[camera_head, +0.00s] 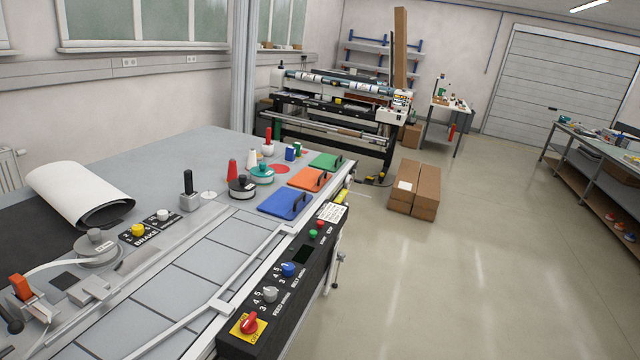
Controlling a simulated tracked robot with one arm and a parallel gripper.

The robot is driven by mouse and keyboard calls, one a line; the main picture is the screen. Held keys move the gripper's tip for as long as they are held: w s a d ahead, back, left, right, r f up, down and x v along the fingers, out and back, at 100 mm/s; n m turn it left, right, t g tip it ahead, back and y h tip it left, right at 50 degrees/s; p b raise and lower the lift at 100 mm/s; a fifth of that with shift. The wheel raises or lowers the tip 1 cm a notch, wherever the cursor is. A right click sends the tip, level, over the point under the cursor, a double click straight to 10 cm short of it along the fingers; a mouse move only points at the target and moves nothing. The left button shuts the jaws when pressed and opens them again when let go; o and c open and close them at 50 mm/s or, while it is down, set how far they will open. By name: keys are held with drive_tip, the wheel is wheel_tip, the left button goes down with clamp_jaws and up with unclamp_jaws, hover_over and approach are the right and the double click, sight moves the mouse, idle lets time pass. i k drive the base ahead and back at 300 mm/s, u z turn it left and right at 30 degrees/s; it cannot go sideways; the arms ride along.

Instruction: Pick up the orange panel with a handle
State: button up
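The orange panel (309,179) lies flat on the right edge of the grey work table, with a dark handle on its right part. It sits between a blue panel (283,203) in front and a green panel (326,161) behind, each with a similar dark handle. My gripper does not show in this view.
A black control box (283,290) with coloured knobs runs along the table's right side.

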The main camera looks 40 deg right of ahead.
sight(309, 179)
drive_tip(key=z, duration=0.4)
drive_tip(key=i, duration=1.25)
drive_tip(key=z, duration=1.1)
drive_tip(key=i, duration=1.2)
drive_tip(key=z, duration=0.5)
drive_tip(key=i, duration=1.15)
drive_tip(key=z, duration=0.05)
